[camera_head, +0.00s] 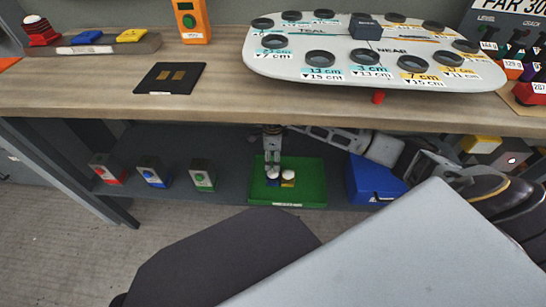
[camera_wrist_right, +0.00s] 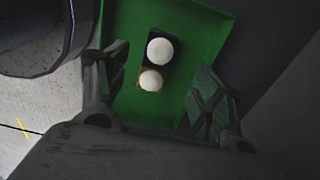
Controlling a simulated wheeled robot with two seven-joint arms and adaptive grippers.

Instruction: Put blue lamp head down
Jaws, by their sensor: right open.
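The blue lamp head (camera_head: 272,181) has a white dome on a dark blue base and stands in a green tray (camera_head: 313,190) on the lower shelf. A yellow lamp head (camera_head: 289,178) with a white dome stands close beside it. The right wrist view also shows the blue lamp head (camera_wrist_right: 160,50) and the yellow one (camera_wrist_right: 151,80), both inside the green tray (camera_wrist_right: 208,30). My right gripper (camera_head: 272,160) points down at the blue lamp head. In the wrist view its fingers are spread wide with both lamp heads between them in the picture. My left gripper is not in view.
The worktop (camera_head: 220,90) overhangs the shelf and my right arm reaches under it. A blue box (camera_head: 372,180) stands right of the tray. Several button boxes (camera_head: 202,176) stand to the left. An oval board (camera_head: 300,72) lies on the worktop.

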